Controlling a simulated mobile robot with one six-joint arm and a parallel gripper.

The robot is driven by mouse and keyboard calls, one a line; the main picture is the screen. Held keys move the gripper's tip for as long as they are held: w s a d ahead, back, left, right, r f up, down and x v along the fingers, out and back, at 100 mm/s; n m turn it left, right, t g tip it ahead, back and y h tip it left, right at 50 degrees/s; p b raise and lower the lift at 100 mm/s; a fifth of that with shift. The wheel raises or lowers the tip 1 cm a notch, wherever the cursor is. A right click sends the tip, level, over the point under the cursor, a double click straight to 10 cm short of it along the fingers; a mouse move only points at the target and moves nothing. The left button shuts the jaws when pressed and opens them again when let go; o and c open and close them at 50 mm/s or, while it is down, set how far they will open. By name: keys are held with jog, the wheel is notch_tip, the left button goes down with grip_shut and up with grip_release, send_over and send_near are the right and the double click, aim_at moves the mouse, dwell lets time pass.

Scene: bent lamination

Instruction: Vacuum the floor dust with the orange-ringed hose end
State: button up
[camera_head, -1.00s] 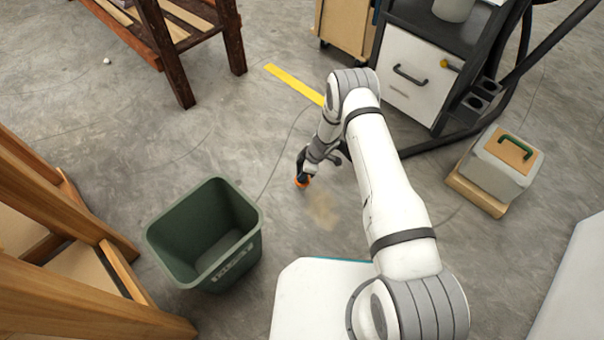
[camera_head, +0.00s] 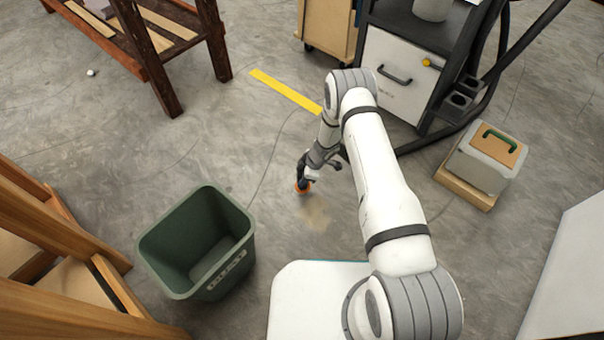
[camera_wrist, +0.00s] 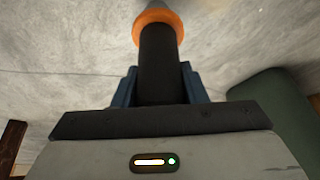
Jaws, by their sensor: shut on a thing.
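My gripper (camera_head: 304,179) is low over the floor, shut on the dark hose end. In the wrist view the black hose (camera_wrist: 160,62) runs between the two blue-grey fingers, with its orange ring (camera_wrist: 158,20) beyond the fingertips. The orange ring also shows in the head view (camera_head: 304,187), close to the floor; I cannot tell whether the nozzle touches it. A tan dust patch (camera_head: 317,214) lies on the grey concrete just below and right of the ring in the picture.
A green bin (camera_head: 206,284) stands left of the dust. A grey box with a green handle (camera_head: 484,160) is at right, a dark cart with a white drawer (camera_head: 394,88) behind. A wooden frame (camera_head: 45,235) is at left. Yellow tape (camera_head: 286,92) marks the floor.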

jog(key=shift+s+d+p, duration=0.3)
jog(key=shift+s+d, duration=0.3)
jog(key=shift+d, duration=0.15)
jog(key=shift+s+d, duration=2.6)
jog(key=shift+s, duration=2.95)
notch_tip(320, 180, up, 6)
jog(key=p, duration=0.5)
jog(key=shift+r+p, duration=0.2)
jog(key=shift+p, duration=0.15)
jog(key=shift+r, duration=0.1)
